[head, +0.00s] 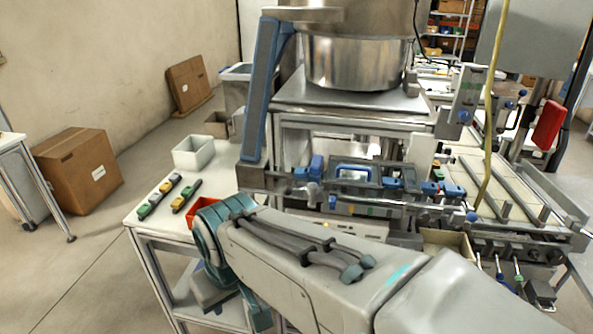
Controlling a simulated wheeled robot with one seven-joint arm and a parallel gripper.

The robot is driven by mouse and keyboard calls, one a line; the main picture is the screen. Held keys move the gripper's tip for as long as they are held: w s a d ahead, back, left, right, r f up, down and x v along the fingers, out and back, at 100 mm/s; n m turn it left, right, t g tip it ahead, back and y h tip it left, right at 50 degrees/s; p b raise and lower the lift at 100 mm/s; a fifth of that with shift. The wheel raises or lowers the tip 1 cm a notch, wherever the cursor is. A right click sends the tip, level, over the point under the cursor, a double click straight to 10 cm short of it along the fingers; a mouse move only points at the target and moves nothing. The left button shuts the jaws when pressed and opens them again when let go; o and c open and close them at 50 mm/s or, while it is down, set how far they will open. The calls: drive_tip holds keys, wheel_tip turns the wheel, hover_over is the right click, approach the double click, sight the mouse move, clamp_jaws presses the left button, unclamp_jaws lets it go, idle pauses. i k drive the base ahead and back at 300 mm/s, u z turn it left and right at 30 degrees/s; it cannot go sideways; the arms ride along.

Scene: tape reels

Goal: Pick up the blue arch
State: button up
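A small blue arch (353,168) stands on the metal fixture in the middle of the head view, above and right of my wrist. A taller blue angled post (262,90) with a bent top stands left of the steel bowl. My arm reaches in from the lower right, and its teal-and-grey wrist is over the white table. My gripper (210,290) hangs below the wrist, low in the view, apart from the blue arch. Its fingers are not clear enough to show whether they are open or shut.
The white table (150,205) holds a white bin (194,152), a red tray (200,214) and several small coloured parts. A steel bowl feeder (355,62) stands behind the fixture. A yellow cable (490,110) hangs at right. Open floor lies at left beside a cardboard box (78,170).

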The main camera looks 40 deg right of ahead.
sight(316, 167)
drive_tip(key=u, duration=0.25)
drive_tip(key=k, duration=0.2)
drive_tip(key=z, duration=0.75)
drive_tip(key=i, duration=0.3)
drive_tip(key=u, duration=0.7)
drive_tip(key=k, duration=0.9)
drive_tip(key=z, duration=1.2)
drive_tip(key=i, duration=0.35)
drive_tip(key=z, duration=0.05)
